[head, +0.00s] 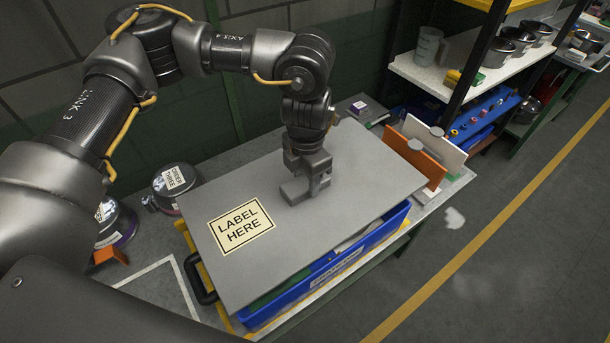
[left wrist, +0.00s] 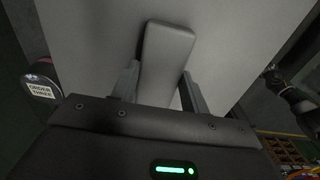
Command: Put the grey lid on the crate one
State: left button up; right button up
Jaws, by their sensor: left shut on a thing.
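The grey lid (head: 355,165) is a flat slab with a yellow "LABEL HERE" sticker (head: 240,227). It lies over the blue crate (head: 330,272), hiding most of it. The crate's front and right walls show below the lid, and some green and white contents show in a gap along the front. I cannot tell whether lid and rim touch. My left gripper (head: 305,188) is above the lid's middle, shut on its raised handle; the handle (left wrist: 165,50) shows between the fingers in the left wrist view. The crate's own label is too small to read surely. My right gripper is not in view.
A round tin marked "ORDER THREE" (head: 175,180) stands left of the lid. Orange and white upright panels (head: 415,155) stand close to its right edge. A black handle (head: 200,280) is at its front left corner. A shelf rack (head: 455,70) stands behind at the right.

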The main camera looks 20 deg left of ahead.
pick_arm(q)
jog(key=shift+s+f+b, duration=0.15)
jog(key=shift+f+b, duration=0.25)
jog(key=shift+f, duration=0.1)
notch_tip(320, 180, down, 4)
jog(key=b, duration=0.3)
jog(key=shift+r, duration=0.15)
notch_tip(320, 180, down, 3)
jog(key=shift+b, duration=1.2)
jog(key=shift+f+b, duration=0.45)
jog(key=shift+f, duration=0.15)
jog(key=o, duration=1.2)
jog(key=shift+o, duration=0.8)
